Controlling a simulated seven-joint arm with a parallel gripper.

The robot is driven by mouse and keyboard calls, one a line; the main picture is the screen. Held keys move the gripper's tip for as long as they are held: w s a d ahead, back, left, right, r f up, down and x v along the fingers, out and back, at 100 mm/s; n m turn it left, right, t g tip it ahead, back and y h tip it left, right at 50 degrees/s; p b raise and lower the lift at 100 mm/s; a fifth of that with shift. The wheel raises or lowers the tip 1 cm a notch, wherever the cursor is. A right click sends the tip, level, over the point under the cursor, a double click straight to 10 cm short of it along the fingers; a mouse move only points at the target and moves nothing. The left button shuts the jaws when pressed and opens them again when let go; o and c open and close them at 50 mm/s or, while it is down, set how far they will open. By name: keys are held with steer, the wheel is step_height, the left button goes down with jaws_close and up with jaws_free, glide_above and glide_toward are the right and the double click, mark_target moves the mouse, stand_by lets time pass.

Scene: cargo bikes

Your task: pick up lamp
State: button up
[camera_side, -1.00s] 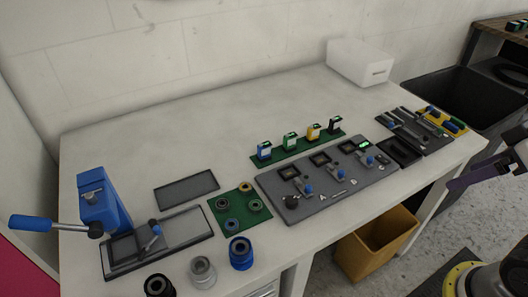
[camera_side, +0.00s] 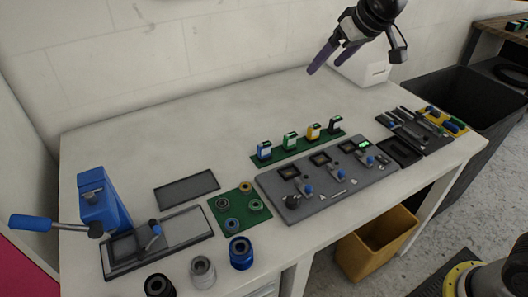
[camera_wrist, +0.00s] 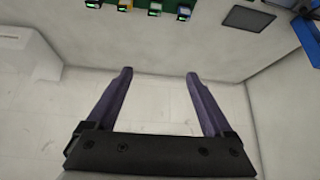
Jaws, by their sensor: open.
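The task does not say which is meant. My gripper (camera_side: 325,69) has purple fingers, open and empty, high above the back of the table. It also shows in the wrist view (camera_wrist: 159,73), apart from the lamps.
A grey fixture board (camera_side: 325,205) lies in front of the lamps, with a tool tray (camera_side: 415,145) to its right. A white box (camera_side: 375,75) stands behind near my gripper. A blue lever press (camera_side: 100,200) stands at left. The table's back is clear.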

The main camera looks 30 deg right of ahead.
steer(key=w+a+f+n+g, duration=0.1)
steer(key=w+a+f, duration=0.5)
steer(key=w+f, duration=0.3)
steer(key=g, duration=0.2)
glide_toward(263, 144)
steer(key=shift+t, duration=0.3)
steer(key=shift+d+x, duration=0.15)
steer(key=shift+x, duration=2.5)
steer(key=shift+d+x, duration=0.1)
steer(key=shift+x, duration=2.5)
steer(key=shift+s, duration=0.1)
jaws_close()
